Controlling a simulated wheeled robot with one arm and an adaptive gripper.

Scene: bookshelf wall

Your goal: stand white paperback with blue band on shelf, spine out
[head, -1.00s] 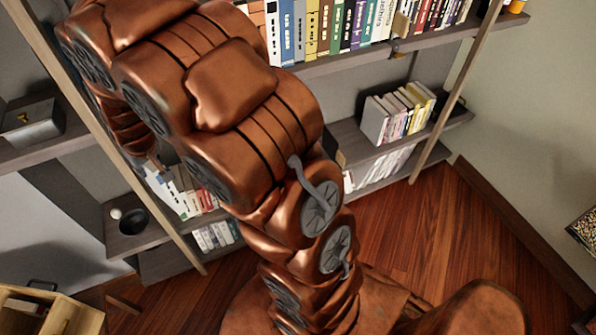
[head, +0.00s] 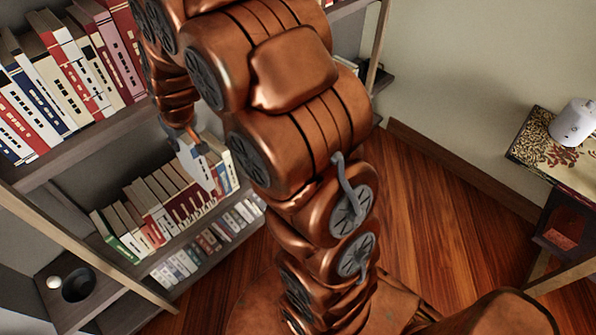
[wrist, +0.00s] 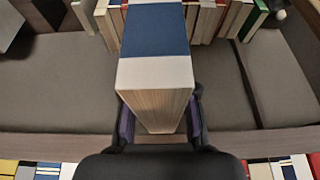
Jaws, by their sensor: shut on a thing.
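The white paperback with a blue band (wrist: 155,35) is held between the two dark fingers of my gripper (wrist: 158,122). In the wrist view its page edges face the camera and the blue band crosses its cover. The spine is hidden. In the head view the paperback (head: 195,162) shows below my gripper (head: 187,132), in front of a shelf row. The shelf (head: 170,240) carries a row of upright books (head: 150,215). In the wrist view a bare shelf surface (wrist: 60,85) lies around the held book. I cannot tell whether the book touches anything.
A fuller row of books (head: 70,75) stands on the shelf above, and smaller books (head: 205,240) below. A dark round bowl (head: 78,285) and a white ball (head: 53,282) sit at the lower left. A side table (head: 540,150) with a white object (head: 575,122) is at right.

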